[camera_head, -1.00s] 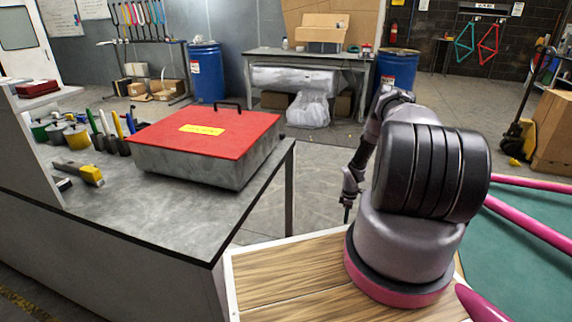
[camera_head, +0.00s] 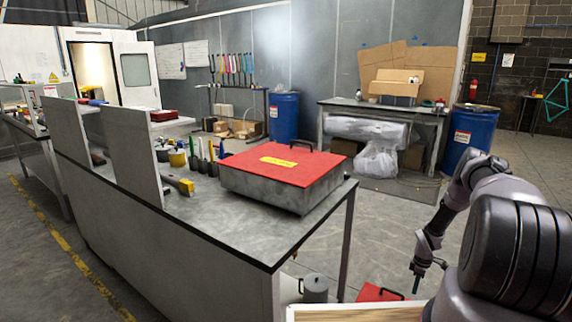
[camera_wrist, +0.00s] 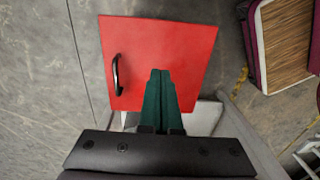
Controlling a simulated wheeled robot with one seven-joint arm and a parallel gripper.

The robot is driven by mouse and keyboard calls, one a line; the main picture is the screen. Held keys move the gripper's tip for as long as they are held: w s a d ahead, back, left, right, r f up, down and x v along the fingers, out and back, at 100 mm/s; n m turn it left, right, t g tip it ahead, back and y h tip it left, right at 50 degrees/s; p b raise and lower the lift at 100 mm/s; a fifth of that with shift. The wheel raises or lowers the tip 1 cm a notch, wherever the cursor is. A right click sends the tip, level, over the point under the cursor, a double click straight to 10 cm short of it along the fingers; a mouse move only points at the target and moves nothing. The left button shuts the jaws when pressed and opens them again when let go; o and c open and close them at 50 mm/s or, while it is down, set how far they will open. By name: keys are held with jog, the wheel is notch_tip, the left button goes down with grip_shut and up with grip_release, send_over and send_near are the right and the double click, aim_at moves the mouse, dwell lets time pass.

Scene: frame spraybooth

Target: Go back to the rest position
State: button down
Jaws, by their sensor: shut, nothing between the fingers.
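My gripper (camera_head: 416,282) points down at the lower right of the head view, off the bench's right end. In the wrist view my gripper (camera_wrist: 160,76) has its two green fingers together, with nothing between them. Below it there is a red panel with a black handle (camera_wrist: 175,48). A red piece with a dark handle (camera_head: 372,294) also shows low in the head view, near the gripper. I cannot tell the gap between the fingers and the red panel.
A grey bench (camera_head: 225,222) carries a red-lidded metal box (camera_head: 262,190), a yellow-ended brush (camera_head: 180,185) and several pots. A grey canister (camera_head: 315,288) stands low by the bench leg. Blue drums (camera_head: 284,118) and a work table (camera_head: 380,107) stand behind. Open floor lies between.

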jog(key=w+a+r+m+t, duration=0.1)
jog(key=w+a+r+m, duration=0.15)
jog(key=r, duration=1.05)
jog(key=w+a+r+m+h, duration=0.1)
jog(key=w+r, duration=0.2)
jog(key=r, duration=1)
jog(key=w+a+r+m+t, duration=0.1)
jog(key=w+a+r, duration=0.1)
jog(key=r, duration=1.2)
jog(key=s+a+r+m+t, duration=0.1)
jog(key=s+a+r, duration=0.1)
jog(key=r, duration=0.5)
jog(key=s+a+r+m, duration=0.1)
jog(key=a+r, duration=0.2)
jog(key=r, duration=0.3)
jog(key=s+a+r+m+t, duration=0.1)
jog(key=s+a+r+m, duration=0.1)
jog(key=s+a+r, duration=0.4)
jog(key=s+a+r+m+t, duration=0.1)
jog(key=s+a+r+m, duration=0.1)
jog(key=s+r, duration=0.65)
jog(key=s+a+r+m+t, duration=0.1)
jog(key=s+a+r+m, duration=0.1)
jog(key=s+a+r, duration=0.45)
jog(key=s+a+r+m+t+y, duration=0.1)
jog(key=s+a+m+y, duration=0.1)
jog(key=s, duration=1.1)
jog(key=shift+s+a+r+m+t+y, duration=0.2)
jog(key=shift+m+t+y, duration=0.1)
jog(key=shift+m, duration=0.15)
